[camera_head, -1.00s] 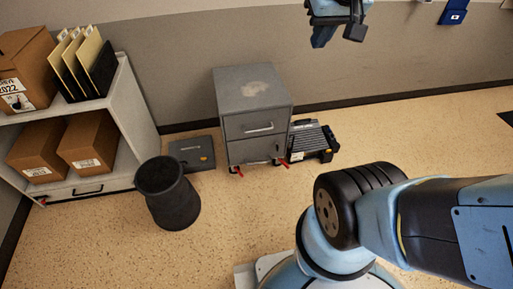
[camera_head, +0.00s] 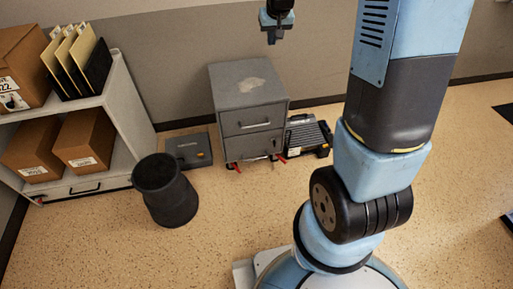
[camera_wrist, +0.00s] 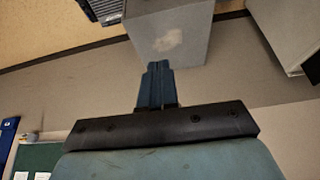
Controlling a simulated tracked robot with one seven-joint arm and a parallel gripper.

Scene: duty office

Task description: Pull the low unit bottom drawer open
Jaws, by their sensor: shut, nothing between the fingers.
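A low light-grey shelf unit (camera_head: 128,112) stands at the left. A grey two-drawer cabinet (camera_head: 247,78) stands against the wall in the middle. Its upper drawer (camera_head: 240,122) and bottom drawer (camera_head: 240,148) look closed; the top also shows in the wrist view (camera_wrist: 190,25). My gripper (camera_head: 272,38) is up in front of the wall, above and behind the cabinet in the picture, apart from both units. Its blue fingers (camera_wrist: 158,68) are together and empty.
A black bin (camera_head: 165,192) stands on the floor in front of the shelf's right end. A flat dark case (camera_head: 188,152) and a black ribbed case (camera_head: 308,137) flank the cabinet. Cartons (camera_head: 85,140) and folders fill the shelf.

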